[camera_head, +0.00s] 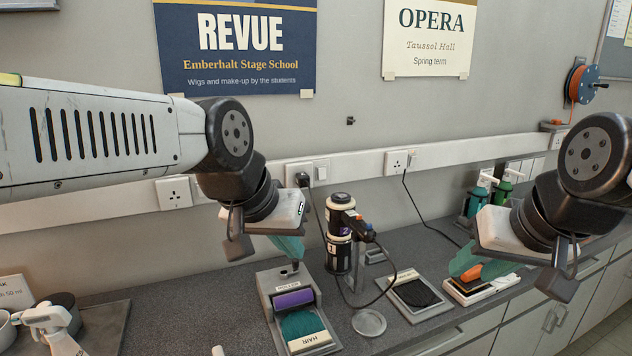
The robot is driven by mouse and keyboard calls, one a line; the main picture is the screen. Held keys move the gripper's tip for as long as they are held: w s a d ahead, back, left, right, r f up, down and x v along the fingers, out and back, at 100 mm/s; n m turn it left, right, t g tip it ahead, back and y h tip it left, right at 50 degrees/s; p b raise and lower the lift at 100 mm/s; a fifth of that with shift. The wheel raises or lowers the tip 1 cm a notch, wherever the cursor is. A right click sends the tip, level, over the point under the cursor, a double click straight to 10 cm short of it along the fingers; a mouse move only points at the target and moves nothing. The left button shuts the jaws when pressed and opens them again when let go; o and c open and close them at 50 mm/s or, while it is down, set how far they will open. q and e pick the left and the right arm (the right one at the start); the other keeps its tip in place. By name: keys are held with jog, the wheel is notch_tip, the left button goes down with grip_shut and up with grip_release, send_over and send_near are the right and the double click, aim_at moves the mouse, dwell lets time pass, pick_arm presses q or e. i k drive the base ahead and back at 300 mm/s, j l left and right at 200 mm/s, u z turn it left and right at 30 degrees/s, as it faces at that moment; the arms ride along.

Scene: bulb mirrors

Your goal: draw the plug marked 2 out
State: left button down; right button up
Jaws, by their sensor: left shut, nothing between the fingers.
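A dark plug (302,180) sits in the left double wall socket, with a black cord hanging from it. A second cord (404,180) runs down from the middle wall socket (397,160), where its plug is small and pale. No number 2 is legible on either plug. My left gripper (291,250) is shut and empty, with teal fingers. It hangs below and in front of the left socket, above a grey box with a purple roller (293,299). My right gripper (478,262) hangs over a white tray at the right; its finger gap is not clear.
A black-and-white stand (339,250) holds a corded tool, near the left cord. Green bottles (502,188) stand right.

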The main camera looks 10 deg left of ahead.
aim_at(302, 178)
jog(key=i+l, duration=0.15)
jog(key=l, duration=0.2)
jog(key=i+l, duration=0.2)
jog(key=i+l+u, duration=0.1)
jog(key=l+u, duration=0.15)
jog(key=i+l+u, duration=0.1)
jog(key=l+u, duration=0.45)
jog(key=l, duration=0.15)
jog(key=u, duration=1.55)
